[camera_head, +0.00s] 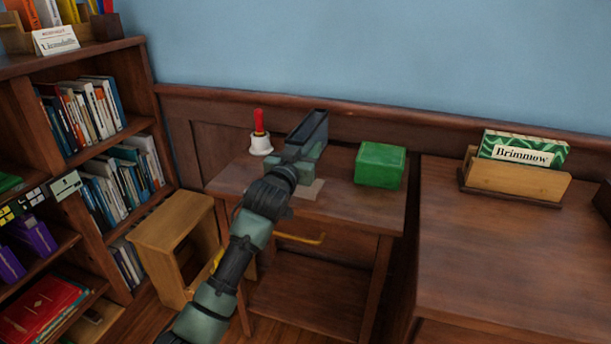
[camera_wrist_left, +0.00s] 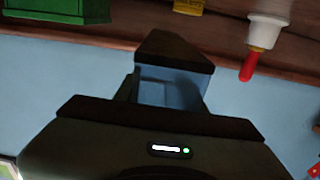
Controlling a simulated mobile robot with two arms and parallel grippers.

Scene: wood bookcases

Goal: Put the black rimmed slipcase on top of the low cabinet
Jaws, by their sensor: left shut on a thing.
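My left gripper (camera_head: 297,152) is over the back of a small wooden cabinet (camera_head: 230,180) with a yellow drawer handle. It is shut on a dark-rimmed, box-like piece, which I take for the black rimmed slipcase (camera_head: 314,124). The hand hides its lower part, so I cannot tell whether it touches the top. In the left wrist view the slipcase (camera_wrist_left: 174,48) shows as a dark edge with bluish faces beyond the hand. A wider wooden cabinet (camera_head: 510,250) stands at the right; I cannot tell which one is the low cabinet. My right gripper is not in view.
A white bell with a red handle (camera_head: 260,140) stands left of my gripper, a green box (camera_head: 380,165) right of it. A card holder (camera_head: 515,180) stands on the right cabinet, whose front is clear. A bookcase (camera_head: 60,70) and wooden step stool (camera_head: 175,235) are left.

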